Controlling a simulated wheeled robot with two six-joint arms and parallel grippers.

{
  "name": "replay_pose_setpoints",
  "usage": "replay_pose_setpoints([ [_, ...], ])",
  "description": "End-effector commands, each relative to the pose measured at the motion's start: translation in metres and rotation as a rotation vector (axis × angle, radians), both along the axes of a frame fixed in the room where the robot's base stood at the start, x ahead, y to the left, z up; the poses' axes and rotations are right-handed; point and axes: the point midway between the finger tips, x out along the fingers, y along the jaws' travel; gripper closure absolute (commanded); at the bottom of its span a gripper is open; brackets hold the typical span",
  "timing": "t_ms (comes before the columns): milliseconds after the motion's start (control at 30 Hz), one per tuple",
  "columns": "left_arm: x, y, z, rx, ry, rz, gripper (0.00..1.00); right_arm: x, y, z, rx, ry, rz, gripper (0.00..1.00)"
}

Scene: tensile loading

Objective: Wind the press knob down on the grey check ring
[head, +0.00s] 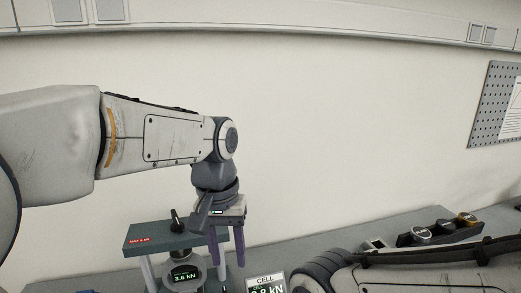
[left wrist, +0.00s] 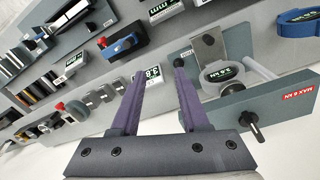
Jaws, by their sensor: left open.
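The press has a teal crossbeam (head: 160,240) with a red label. Its black knob (head: 178,222) with a slanted handle stands on top of the crossbeam. Under the crossbeam is the grey check ring (head: 184,263), whose display reads 3.6 kN. In the left wrist view the knob (left wrist: 250,122), crossbeam (left wrist: 225,112) and grey ring (left wrist: 217,90) are at right. My left gripper (head: 226,260) points down just right of the knob, apart from it. Its purple fingers are open with nothing held between them (left wrist: 158,72). My right gripper is out of view.
A CELL display (head: 265,284) stands right of the press. A dark block with round caps (head: 437,232) is on the bench at right, behind my right arm. A blue ring (left wrist: 298,22) and several other devices and bench items show in the left wrist view.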

Motion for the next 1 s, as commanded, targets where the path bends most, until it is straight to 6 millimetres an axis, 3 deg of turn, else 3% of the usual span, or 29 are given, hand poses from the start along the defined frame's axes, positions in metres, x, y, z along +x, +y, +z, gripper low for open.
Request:
replay_pose_setpoints([
  [33, -0.028, -0.012, -0.022, -0.004, 0.000, -0.089, 0.55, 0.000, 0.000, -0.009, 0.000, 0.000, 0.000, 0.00],
  [200, -0.105, -0.026, -0.079, -0.020, -0.013, -0.341, 0.55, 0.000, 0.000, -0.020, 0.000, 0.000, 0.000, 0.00],
  [300, -0.138, -0.025, -0.104, -0.026, -0.019, -0.448, 0.55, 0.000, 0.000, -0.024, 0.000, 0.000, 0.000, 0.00],
  [400, -0.159, -0.021, -0.121, -0.030, -0.023, -0.517, 0.55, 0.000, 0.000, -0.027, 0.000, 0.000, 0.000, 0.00],
  [567, -0.171, -0.017, -0.130, -0.031, -0.025, -0.556, 0.55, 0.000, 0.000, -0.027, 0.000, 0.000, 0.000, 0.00],
  [1000, -0.171, -0.017, -0.130, -0.030, -0.024, -0.553, 0.55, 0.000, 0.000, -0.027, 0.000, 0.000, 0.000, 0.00],
])
